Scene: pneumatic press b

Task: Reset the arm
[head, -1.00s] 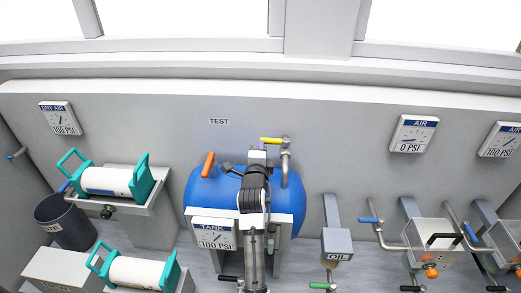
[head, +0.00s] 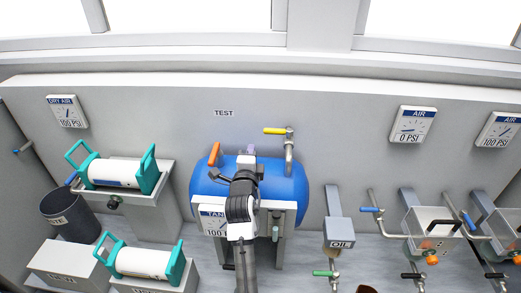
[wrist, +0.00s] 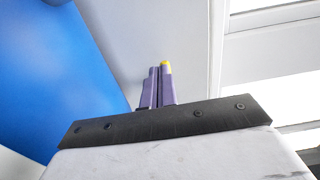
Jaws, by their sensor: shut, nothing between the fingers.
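My gripper (head: 250,149) shows in the head view as small purple fingers in front of the upper part of the blue tank (head: 291,184). My arm rises from the bottom edge and covers the tank's middle and part of its gauge. In the wrist view the purple fingers (wrist: 158,88) lie together, shut and empty. The blue tank fills the left of that view. A yellow patch shows at the fingertips there. In the head view the yellow valve handle (head: 274,131) is above and right of the fingers, apart from them in the picture, pointing left.
An orange lever (head: 214,153) stands on the tank's left. The tank gauge (head: 214,223) is partly hidden by my arm. White cylinders with teal handles (head: 122,172) sit at left. The oil unit (head: 340,228) and clear boxes (head: 432,225) stand at right.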

